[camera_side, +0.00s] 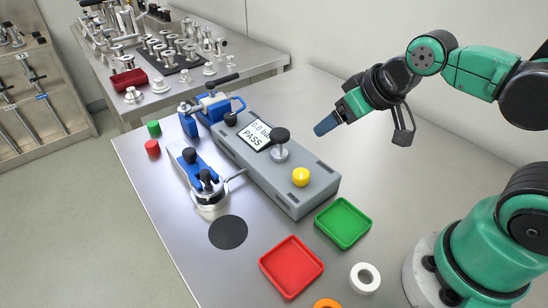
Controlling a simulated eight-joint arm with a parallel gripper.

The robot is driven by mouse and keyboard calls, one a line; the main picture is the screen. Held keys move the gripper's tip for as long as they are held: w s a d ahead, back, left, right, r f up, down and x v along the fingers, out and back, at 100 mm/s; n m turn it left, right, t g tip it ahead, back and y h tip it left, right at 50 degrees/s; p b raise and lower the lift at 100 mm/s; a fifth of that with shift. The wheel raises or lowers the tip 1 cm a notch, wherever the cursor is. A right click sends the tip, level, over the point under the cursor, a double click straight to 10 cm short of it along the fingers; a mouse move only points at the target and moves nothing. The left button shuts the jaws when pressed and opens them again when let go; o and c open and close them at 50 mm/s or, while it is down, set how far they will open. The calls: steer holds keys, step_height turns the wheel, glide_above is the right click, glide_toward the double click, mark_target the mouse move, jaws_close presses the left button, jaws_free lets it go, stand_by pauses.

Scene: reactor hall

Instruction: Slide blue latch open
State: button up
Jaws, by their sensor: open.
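A grey test unit (275,165) with a "PASS" screen lies on the metal table. At its far left end is a blue clamp-like part (212,105) with a black-tipped lever. On its left side is a metal fixture with a blue strip (196,170) and black knobs, above a round metal base. I cannot tell which blue part is the latch. My gripper (364,128) is open, to the right of the unit and apart from it. One fingertip looks blue and points down-left, and the other is dark. Nothing shows between the fingers.
A green tray (343,222), a red tray (291,267) and a white ring (365,278) are in front. A black disc (228,232) lies left of them. Green and red cylinders (152,147) stand near the left edge. Black and yellow knobs (300,176) rise from the unit.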

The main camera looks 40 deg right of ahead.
steer(key=shift+c, duration=0.4)
steer(key=n+g+y, duration=0.1)
steer(key=n+g, duration=0.2)
glide_above(190, 151)
steer(key=s, duration=0.3)
steer(key=shift+w+d+f, duration=0.1)
steer(key=shift+d+f, duration=0.1)
steer(key=shift+f, duration=0.4)
steer(key=shift+w+d+f, duration=0.1)
steer(key=shift+d+f, duration=0.1)
steer(key=shift+f, duration=0.4)
steer(key=shift+a+f, duration=0.15)
steer(key=shift+f, duration=0.05)
steer(key=shift+x, duration=2.7)
steer(key=shift+w, duration=0.1)
